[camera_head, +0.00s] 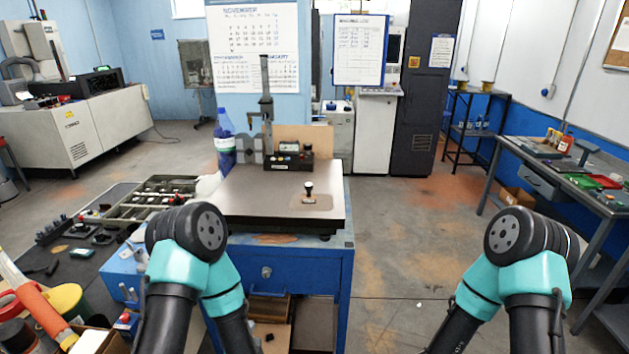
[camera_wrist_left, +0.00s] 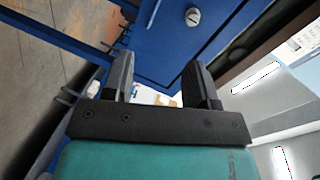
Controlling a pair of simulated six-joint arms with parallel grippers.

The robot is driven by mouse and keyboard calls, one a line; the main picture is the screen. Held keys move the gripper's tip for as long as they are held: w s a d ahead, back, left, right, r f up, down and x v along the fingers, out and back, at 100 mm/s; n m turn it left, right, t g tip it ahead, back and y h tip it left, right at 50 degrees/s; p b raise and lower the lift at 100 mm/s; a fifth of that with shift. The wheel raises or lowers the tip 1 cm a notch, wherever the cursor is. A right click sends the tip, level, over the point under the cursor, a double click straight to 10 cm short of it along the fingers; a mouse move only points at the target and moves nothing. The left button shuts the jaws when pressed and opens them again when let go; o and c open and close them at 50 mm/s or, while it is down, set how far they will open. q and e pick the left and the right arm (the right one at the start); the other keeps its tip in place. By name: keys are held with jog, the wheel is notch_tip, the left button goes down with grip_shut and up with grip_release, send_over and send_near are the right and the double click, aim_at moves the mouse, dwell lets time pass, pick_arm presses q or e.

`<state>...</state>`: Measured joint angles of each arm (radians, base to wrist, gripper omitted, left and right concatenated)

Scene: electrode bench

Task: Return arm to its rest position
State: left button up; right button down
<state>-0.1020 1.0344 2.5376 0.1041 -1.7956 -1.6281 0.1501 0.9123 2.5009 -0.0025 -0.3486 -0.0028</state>
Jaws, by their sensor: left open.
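My left arm (camera_head: 190,255) comes up from the lower left in the head view, bent at a black joint in front of the bench. My right arm (camera_head: 520,265) is bent in a similar way at the lower right, over bare floor. In the left wrist view my left gripper (camera_wrist_left: 160,62) has its two dark fingers spread apart with nothing between them. Behind the fingers is a blue cabinet face with a round lock (camera_wrist_left: 193,17). I cannot make out either gripper's fingers in the head view. The right gripper does not show in any view.
A blue bench (camera_head: 335,262) with a flat metal plate (camera_head: 250,195) stands at the centre. A cluttered dark mat (camera_head: 75,270) lies left; floor is clear between bench and right arm.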

pick_arm(q)
jog(key=s+a+f+n+g+h, duration=0.2)
jog(key=s+a+f+n+g, duration=0.2)
jog(key=s+f+n+g, duration=0.9)
jog(key=s+n+g, duration=0.1)
jog(key=n+g, duration=0.1)
jog(key=n, duration=0.2)
jog(key=shift+s+n+h, duration=0.2)
jog(key=shift+n+h, duration=0.1)
dwell(0.4)
